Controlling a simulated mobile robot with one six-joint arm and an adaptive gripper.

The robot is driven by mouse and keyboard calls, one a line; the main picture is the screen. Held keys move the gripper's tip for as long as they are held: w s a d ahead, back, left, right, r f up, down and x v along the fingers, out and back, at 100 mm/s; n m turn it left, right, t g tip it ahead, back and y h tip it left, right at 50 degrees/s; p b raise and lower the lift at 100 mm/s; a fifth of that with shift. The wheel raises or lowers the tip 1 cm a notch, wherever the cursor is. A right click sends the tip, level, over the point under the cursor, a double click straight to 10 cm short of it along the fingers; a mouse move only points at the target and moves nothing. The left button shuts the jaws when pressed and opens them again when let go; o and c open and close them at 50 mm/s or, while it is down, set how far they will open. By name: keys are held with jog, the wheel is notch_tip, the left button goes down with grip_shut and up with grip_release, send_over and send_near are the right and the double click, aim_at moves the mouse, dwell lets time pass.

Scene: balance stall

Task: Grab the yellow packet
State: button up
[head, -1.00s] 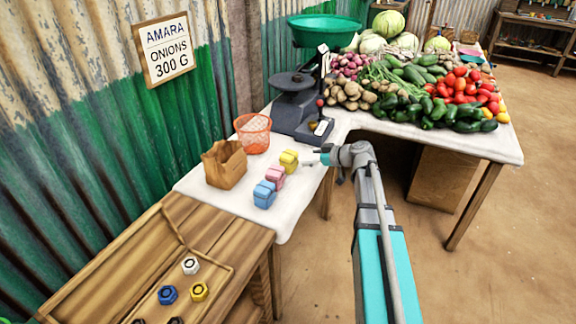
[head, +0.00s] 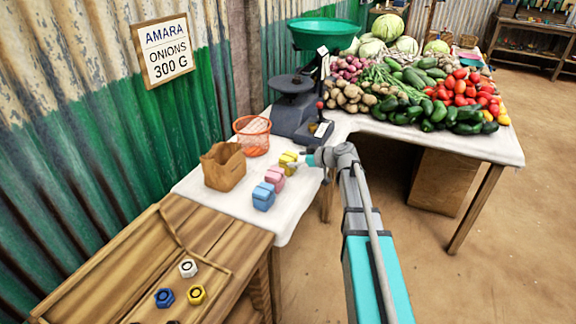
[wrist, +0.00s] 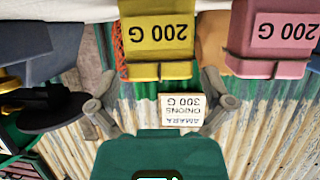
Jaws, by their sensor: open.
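The yellow packet (head: 287,157) stands on the white-topped table, at the far end of a short row with a pink packet (head: 274,179) and a blue packet (head: 263,197). In the wrist view, which is upside down, the yellow packet (wrist: 157,44) reads "200 G" and the pink packet (wrist: 272,38) is to its right. My gripper (head: 302,161) is open and empty, at the right side of the yellow packet and partly covering it. In the wrist view the fingers (wrist: 156,84) are spread, with the packet just beyond their tips. I cannot tell whether they touch it.
A brown paper bag (head: 224,168) and an orange basket (head: 253,136) stand behind the row. A dark scale (head: 294,108) with a green pan (head: 322,33) is beyond. Vegetables cover the far table. A wooden tray with coloured nuts is at lower left.

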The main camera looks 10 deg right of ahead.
aim_at(288, 155)
jog(key=shift+b+x, duration=0.45)
jog(key=shift+x, duration=1.15)
jog(key=shift+c, duration=0.3)
jog(key=c, duration=1)
jog(key=shift+r, duration=0.15)
notch_tip(288, 155, up, 2)
jog(key=p, duration=0.2)
jog(key=shift+r+p, duration=0.25)
jog(key=shift+p, duration=0.15)
jog(key=s+d+r+p, duration=0.2)
jog(key=s+r+p, duration=0.1)
jog(key=s, duration=0.1)
jog(key=s+d+r+p, duration=0.2)
jog(key=s+r+p, duration=0.2)
jog(key=s+d+r+p, duration=0.3)
jog(key=s, duration=0.1)
jog(key=shift+d+r, duration=0.1)
jog(key=shift+r, duration=0.05)
